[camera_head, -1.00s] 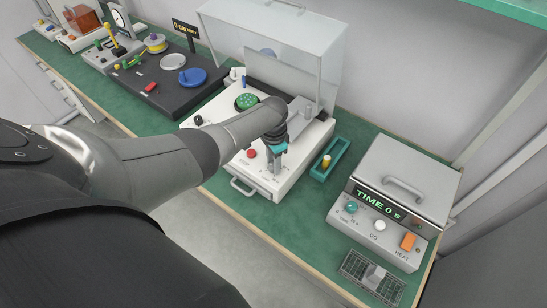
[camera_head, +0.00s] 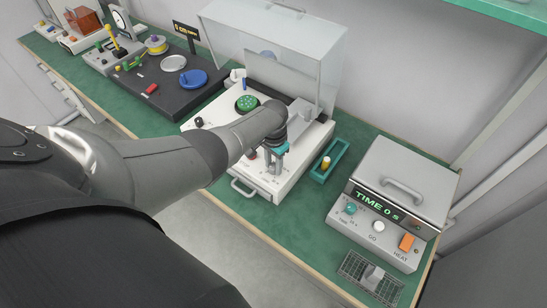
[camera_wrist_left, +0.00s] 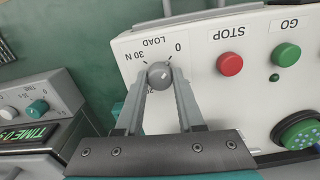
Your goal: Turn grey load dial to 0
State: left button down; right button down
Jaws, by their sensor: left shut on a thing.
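The grey load dial (camera_wrist_left: 160,75) is a round knob on the white panel (camera_wrist_left: 205,75) in the left wrist view. The label LOAD is beside it, with 30 N to its left and 0 to its right. A small pale mark shows on the knob, but I cannot tell which value it points at. My left gripper (camera_wrist_left: 161,82) is shut on the dial, one finger on each side. In the head view my left gripper (camera_head: 274,168) reaches down to the front of the white machine (camera_head: 285,185) and hides the dial there. My right gripper is not in view.
A red STOP button (camera_wrist_left: 230,64) and a green GO button (camera_wrist_left: 286,55) sit right of the dial. A clear cover (camera_head: 290,45) stands up behind. A teal tray (camera_head: 340,150) and a grey heater box (camera_head: 400,190) stand to the right.

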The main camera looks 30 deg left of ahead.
aim_at(274, 166)
pick_arm(q)
jog(key=c, duration=0.5)
grip_release()
jog(key=shift+r+p, duration=0.35)
jog(key=shift+r, duration=0.2)
notch_tip(274, 166, up, 14)
jog(key=p, duration=0.4)
jog(key=shift+r, duration=0.1)
